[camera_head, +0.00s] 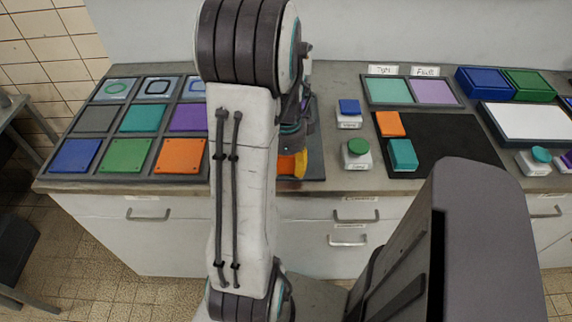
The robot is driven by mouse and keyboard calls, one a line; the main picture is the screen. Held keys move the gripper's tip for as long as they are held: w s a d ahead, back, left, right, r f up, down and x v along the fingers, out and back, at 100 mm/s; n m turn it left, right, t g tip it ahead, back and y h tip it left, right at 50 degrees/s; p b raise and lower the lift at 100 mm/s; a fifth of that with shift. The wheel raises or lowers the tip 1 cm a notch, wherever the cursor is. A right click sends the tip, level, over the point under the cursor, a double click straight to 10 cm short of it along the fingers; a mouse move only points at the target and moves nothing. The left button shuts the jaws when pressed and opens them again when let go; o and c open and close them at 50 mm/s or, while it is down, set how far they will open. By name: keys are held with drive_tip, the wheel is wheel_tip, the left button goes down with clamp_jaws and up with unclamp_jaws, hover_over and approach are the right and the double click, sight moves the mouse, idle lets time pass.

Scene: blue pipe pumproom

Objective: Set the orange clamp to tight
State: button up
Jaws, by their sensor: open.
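An orange and yellow piece (300,165), which looks like the orange clamp, sits near the bench's front edge, mostly hidden behind my arm. Its setting cannot be read. My gripper (294,142) hangs just above it, also partly hidden by my arm. It is open, and I cannot tell whether it touches the piece. A dark plate (317,150) shows behind and to the right of the piece.
A tray of coloured tiles (110,155) lies left of my arm. Right are blue and green buttons (349,107), a dark mat (450,140) with orange and teal blocks, and labelled green and purple pads (388,90). Drawers line the bench front.

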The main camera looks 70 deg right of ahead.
drive_tip(key=shift+c, duration=0.3)
clamp_jaws()
drive_tip(key=shift+w+d+p, duration=0.2)
drive_tip(key=shift+w+d, duration=0.05)
drive_tip(key=shift+d, duration=0.5)
drive_tip(key=shift+w+d+p, duration=0.15)
drive_tip(key=shift+w+d, duration=0.15)
drive_tip(key=shift+d, duration=0.5)
drive_tip(key=shift+w+d+p, duration=0.2)
drive_tip(key=shift+w+d, duration=0.05)
drive_tip(key=shift+d, duration=0.5)
drive_tip(key=shift+o, duration=0.3)
unclamp_jaws()
drive_tip(key=shift+d, duration=0.1)
wheel_tip(320, 180, up, 12)
